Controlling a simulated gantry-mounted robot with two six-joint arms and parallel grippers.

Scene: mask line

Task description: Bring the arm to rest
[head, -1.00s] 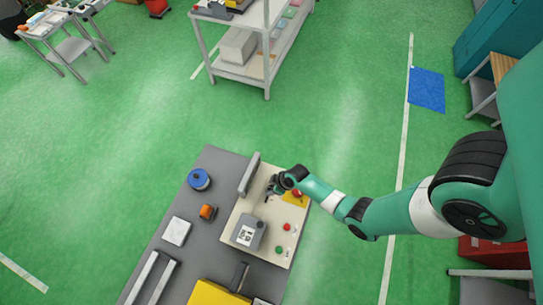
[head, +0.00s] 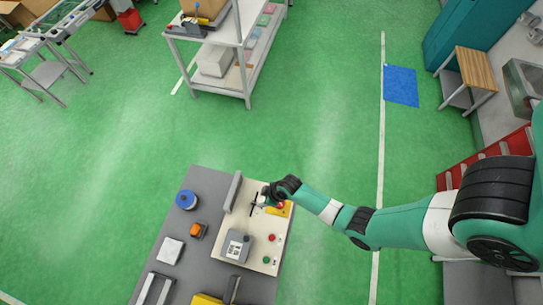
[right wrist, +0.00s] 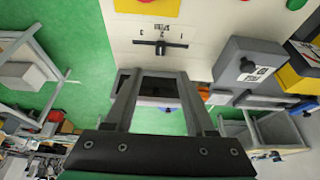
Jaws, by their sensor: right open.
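My right arm reaches in from the right of the head view, bent at the elbow. My left gripper does not show.
The panel lies on a grey table (head: 205,190). It carries a red button (head: 272,238), a green button (head: 267,260) and a grey box (head: 236,246) with a label. A blue roll (head: 186,200) and an orange item (head: 198,230) lie left.

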